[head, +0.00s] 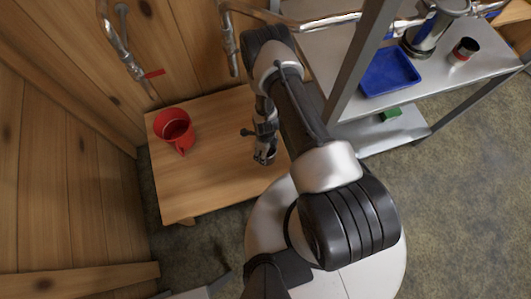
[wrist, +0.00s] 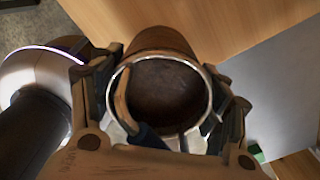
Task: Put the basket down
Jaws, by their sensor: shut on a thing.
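The basket shows in the wrist view as a brown round container (wrist: 170,85) with a silvery rim and a hollow inside. My gripper (wrist: 160,105) is shut on it near the rim, with one finger seeming to reach inside the opening. In the head view my gripper (head: 265,152) is over the right part of a low wooden table (head: 205,185). The held basket is small and mostly hidden there by my arm and fingers. I cannot tell whether its bottom touches the table.
A red mug-like pot (head: 174,128) stands at the table's back left. The table's middle is clear. A metal shelf on the right holds a blue tray (head: 390,72), a dark-and-red can (head: 465,48) and a green block (head: 391,114). Metal pipes (head: 228,45) hang above the table's back.

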